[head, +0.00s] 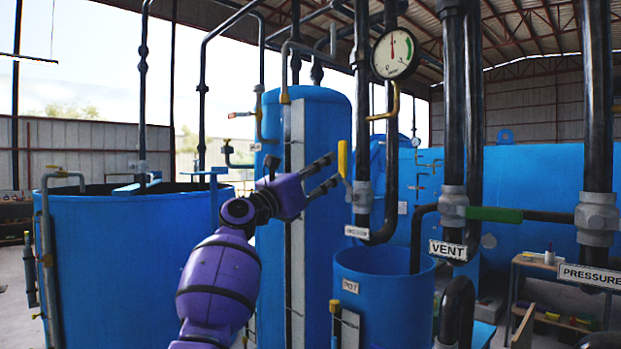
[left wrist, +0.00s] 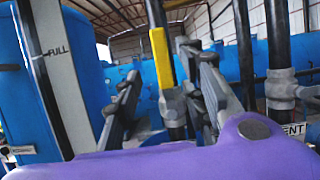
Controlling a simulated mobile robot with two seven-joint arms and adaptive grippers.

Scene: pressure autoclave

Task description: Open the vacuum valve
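The vacuum valve's yellow handle (head: 343,158) stands upright beside a black vertical pipe. A small label, apparently reading VACUUM (head: 357,232), is below it. My left gripper (head: 332,171) is open and empty, just left of the handle, its two fingers pointing toward it. In the left wrist view the yellow handle (left wrist: 160,55) shows between the two spread fingers of my left gripper (left wrist: 160,75), beyond or near their tips. Whether a finger touches it I cannot tell. My right gripper is not in view.
A green handle (head: 495,214) sits on the pipe by the VENT sign (head: 448,250). A PRESSURE sign (head: 590,277) is at the right. A gauge (head: 396,53) hangs above the handle. A blue open tank (head: 130,250) and a tall blue cylinder (head: 325,130) stand left; a small blue vessel (head: 385,305) is below.

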